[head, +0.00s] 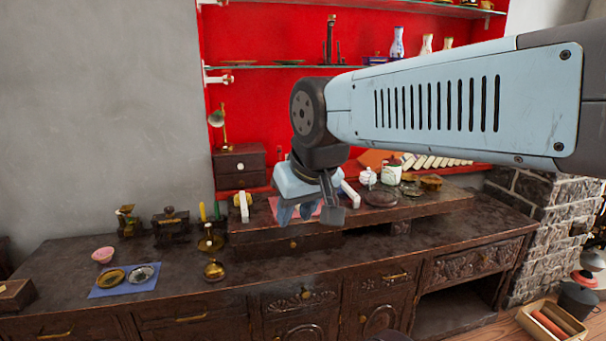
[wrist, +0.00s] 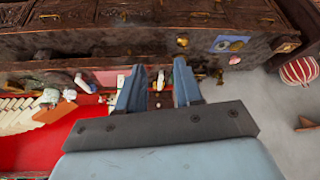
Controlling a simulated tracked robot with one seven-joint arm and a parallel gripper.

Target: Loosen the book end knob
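My gripper (head: 297,212) hangs over the raised shelf of the dark wooden cabinet. In the wrist view its two blue-grey fingers (wrist: 158,92) are apart, and nothing is visibly held. Two upright white pieces stand on the shelf, one left of my gripper (head: 243,206) and one right of it (head: 350,194); they may be the book ends, but I cannot be sure. The left one also shows between the fingers in the wrist view (wrist: 160,80). A pink-red sheet (wrist: 108,78) lies between them. No knob on either piece can be made out.
Left on the cabinet top are a dark press-like device (head: 170,228), a brass pot (head: 213,270), a pink bowl (head: 103,255) and a blue cloth (head: 123,289) with two dishes. A small drawer box (head: 239,167) stands behind. A white-green jar (head: 391,172) stands right of my gripper.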

